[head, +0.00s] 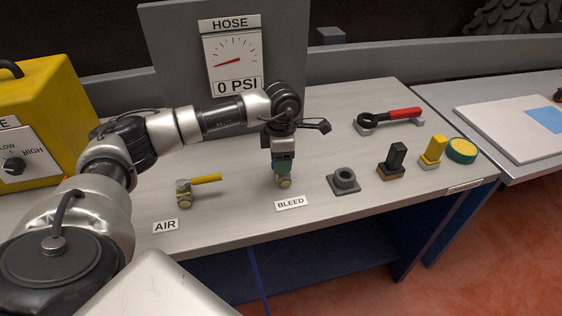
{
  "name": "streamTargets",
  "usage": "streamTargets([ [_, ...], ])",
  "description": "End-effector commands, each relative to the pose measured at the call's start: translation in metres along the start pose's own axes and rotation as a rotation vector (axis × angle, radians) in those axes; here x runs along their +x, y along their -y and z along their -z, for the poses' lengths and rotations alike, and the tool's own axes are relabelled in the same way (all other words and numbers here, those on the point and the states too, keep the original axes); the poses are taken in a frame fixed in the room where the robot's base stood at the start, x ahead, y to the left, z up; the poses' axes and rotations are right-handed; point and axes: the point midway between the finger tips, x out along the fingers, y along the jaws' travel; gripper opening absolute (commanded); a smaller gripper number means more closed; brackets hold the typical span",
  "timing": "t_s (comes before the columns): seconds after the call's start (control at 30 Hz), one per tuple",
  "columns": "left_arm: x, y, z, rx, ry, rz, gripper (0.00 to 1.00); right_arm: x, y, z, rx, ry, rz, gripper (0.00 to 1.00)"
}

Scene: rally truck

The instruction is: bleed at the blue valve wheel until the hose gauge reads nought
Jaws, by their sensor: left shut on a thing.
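My left gripper (283,160) points down over the valve behind the BLEED label (290,203). It is shut on the blue valve wheel (283,169), of which only a small teal-blue part shows; the gripper hides the rest. The brass end of the valve body (284,183) shows just below. The hose gauge (233,65) stands on a grey panel at the back under a HOSE sign. Its plate reads 0 PSI, and its red needle points to the left and slightly down. My right gripper is not in view.
A valve with a yellow lever (205,179) sits left of the gripper, behind the AIR label (165,226). A black socket (344,181), black and yellow blocks and a red-handled tool (390,117) lie to the right. A yellow box (40,110) stands at left.

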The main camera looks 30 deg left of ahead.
Motion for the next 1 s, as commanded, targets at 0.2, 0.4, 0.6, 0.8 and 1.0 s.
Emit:
streamTargets([
  [0.2, 0.0000, -0.0005, -0.0001, 0.081, 0.001, -0.001, 0.32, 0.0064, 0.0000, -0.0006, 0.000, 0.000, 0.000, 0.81],
  [0.4, -0.0008, -0.0006, -0.0001, 0.112, 0.001, -0.001, 0.32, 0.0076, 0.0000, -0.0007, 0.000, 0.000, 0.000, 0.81],
  [0.6, -0.0011, -0.0006, -0.0002, 0.118, 0.001, -0.001, 0.32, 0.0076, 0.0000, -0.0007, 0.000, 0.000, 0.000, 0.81],
  [0.8, -0.0012, -0.0006, -0.0002, 0.118, 0.001, -0.001, 0.32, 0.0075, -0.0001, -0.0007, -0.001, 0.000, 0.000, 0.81],
  [1.0, -0.0008, -0.0005, -0.0002, 0.117, 0.001, -0.001, 0.81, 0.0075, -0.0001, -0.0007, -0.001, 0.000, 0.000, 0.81],
])
